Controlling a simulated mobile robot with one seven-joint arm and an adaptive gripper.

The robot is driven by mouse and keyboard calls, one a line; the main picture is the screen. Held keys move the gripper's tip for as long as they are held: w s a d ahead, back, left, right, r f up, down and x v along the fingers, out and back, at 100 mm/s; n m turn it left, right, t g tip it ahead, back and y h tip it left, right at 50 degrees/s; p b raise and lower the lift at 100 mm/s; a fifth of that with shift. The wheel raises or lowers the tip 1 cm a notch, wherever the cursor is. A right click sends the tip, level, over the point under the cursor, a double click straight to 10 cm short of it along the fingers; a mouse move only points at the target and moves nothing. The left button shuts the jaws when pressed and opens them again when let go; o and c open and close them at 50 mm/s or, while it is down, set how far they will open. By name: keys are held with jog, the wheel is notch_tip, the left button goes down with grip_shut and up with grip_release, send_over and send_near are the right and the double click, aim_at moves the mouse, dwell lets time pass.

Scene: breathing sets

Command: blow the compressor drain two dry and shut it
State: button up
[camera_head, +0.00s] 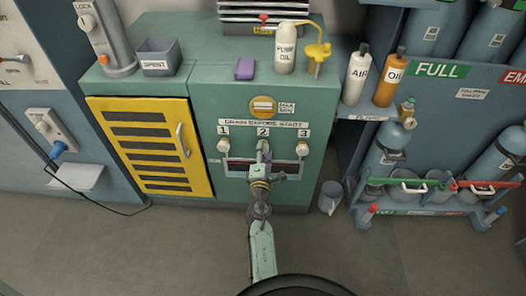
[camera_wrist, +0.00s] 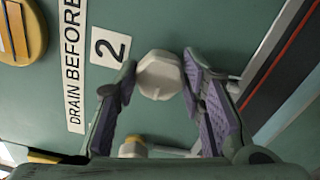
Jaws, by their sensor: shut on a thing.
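The compressor (camera_head: 320,115) is a green cabinet with three numbered drains under a "DRAIN BEFORE START" label. Drain two has a pale faceted knob (camera_wrist: 158,75) beside the "2" label (camera_wrist: 110,47); in the head view my gripper mostly hides it. My gripper (camera_head: 263,155) reaches up to drain two from the front. In the wrist view its purple-padded fingers (camera_wrist: 159,72) are closed on either side of the knob. The knobs of drain one (camera_head: 223,146) and drain three (camera_head: 302,148) stand clear at either side. Whether drain two is open or wet cannot be told.
A purple block (camera_head: 245,68) and a pump oil bottle (camera_head: 285,50) stand on top. A grey cup (camera_head: 330,197) is on the floor at right.

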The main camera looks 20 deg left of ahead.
jog(key=n, duration=0.5)
jog(key=n+p, duration=0.1)
jog(key=n, duration=0.5)
jog(key=shift+a+r+p, duration=0.1)
jog(key=shift+r+p, duration=0.1)
jog(key=shift+p, duration=0.1)
jog(key=shift+n, duration=0.4)
jog(key=o, duration=1.1)
jog(key=shift+f, duration=0.1)
jog(key=shift+o, duration=0.2)
jog(key=v, duration=0.7)
jog(key=shift+s, duration=0.3)
